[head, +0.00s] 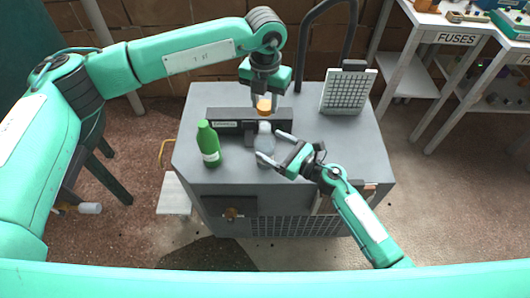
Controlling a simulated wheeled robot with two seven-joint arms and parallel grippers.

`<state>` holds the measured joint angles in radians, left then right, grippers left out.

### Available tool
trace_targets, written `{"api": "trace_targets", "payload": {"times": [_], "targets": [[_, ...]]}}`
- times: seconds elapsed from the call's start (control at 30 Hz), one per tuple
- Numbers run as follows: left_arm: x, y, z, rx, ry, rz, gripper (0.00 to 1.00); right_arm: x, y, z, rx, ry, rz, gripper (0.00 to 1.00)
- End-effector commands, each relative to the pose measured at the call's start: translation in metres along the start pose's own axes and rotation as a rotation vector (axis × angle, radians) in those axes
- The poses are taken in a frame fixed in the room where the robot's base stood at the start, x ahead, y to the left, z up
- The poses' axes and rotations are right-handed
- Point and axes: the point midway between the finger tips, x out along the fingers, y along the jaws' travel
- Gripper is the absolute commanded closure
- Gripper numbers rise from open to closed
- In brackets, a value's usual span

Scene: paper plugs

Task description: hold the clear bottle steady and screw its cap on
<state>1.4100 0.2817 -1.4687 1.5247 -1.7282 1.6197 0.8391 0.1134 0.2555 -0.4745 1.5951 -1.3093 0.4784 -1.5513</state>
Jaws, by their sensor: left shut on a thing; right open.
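The clear bottle (264,150) stands upright on the grey cart top, with its neck uncovered. An orange cap (264,106) is held above and behind the bottle's mouth in this view, apart from it. My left gripper (264,97) points down and is shut on the orange cap. My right gripper (268,145) is open, coming from the lower right, with its fingers spread around the clear bottle's body. I cannot tell whether either finger touches the bottle.
A green bottle (208,143) stands left of the clear bottle. A dark bar-shaped fixture (225,114) lies behind both. A gridded panel (347,91) stands at the back right of the cart top (325,128). The right side of the top is mostly clear.

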Motion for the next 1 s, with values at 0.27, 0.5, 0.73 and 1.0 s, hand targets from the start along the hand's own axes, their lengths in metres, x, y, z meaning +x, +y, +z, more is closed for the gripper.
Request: {"api": "trace_targets", "payload": {"times": [0.27,0.5,0.73,1.0], "targets": [[0.0,0.0,0.0,0.0,0.0,0.0,0.85,0.027,0.0,0.0,0.001,0.0,-0.001,0.19],[0.0,0.0,0.0,0.0,0.0,0.0,0.85,0.029,0.0,0.0,0.0,0.0,-0.001,0.19],[0.0,0.0,0.0,0.0,0.0,0.0,0.85,0.029,0.0,0.0,0.0,0.0,-0.001,0.45],[0.0,0.0,0.0,0.0,0.0,0.0,0.85,0.029,0.0,0.0,0.0,0.001,-0.001,0.86]]}}
